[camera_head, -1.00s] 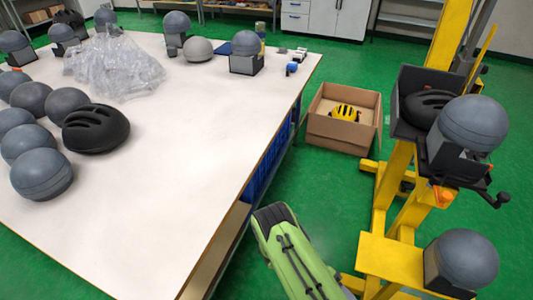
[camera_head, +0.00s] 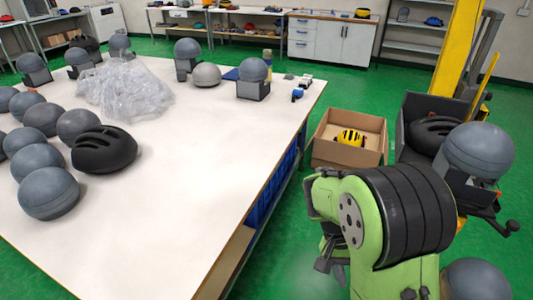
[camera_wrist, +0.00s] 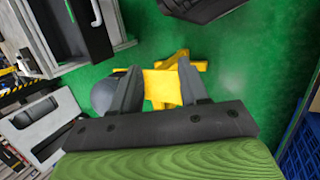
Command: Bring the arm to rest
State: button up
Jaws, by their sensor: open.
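My gripper (camera_wrist: 158,82) shows in the wrist view with its two grey fingers apart. Between and beyond them I see the green floor and a yellow base part (camera_wrist: 162,88), with nothing held. In the head view my green and black arm (camera_head: 405,215) is folded up close to the camera at the lower right. It stands to the right of the white table and in front of the yellow drop tower (camera_head: 456,45). It hides much of the tower's lower part. I cannot clearly make out the gripper in the head view.
The white table (camera_head: 190,215) holds grey headforms, a black helmet (camera_head: 103,150) and a crumpled plastic bag (camera_head: 125,90). A cardboard box (camera_head: 345,155) with a yellow helmet (camera_head: 350,137) stands on the floor. A grey headform (camera_head: 478,150) sits on the tower.

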jog(key=s+a+r+n+t+y, duration=0.2)
jog(key=s+r+t, duration=0.3)
jog(key=r, duration=0.2)
jog(key=s+a+r+n+t+y, duration=0.2)
jog(key=s+r+n+t, duration=0.15)
jog(key=s+r, duration=0.3)
notch_tip(320, 180, up, 14)
jog(key=t+p, duration=0.1)
jog(key=p, duration=1.1)
jog(key=shift+w+p, duration=0.2)
jog(key=shift+p, duration=0.2)
jog(key=shift+d+f+m, duration=0.15)
jog(key=shift+f+m, duration=0.05)
jog(key=shift+m, duration=0.05)
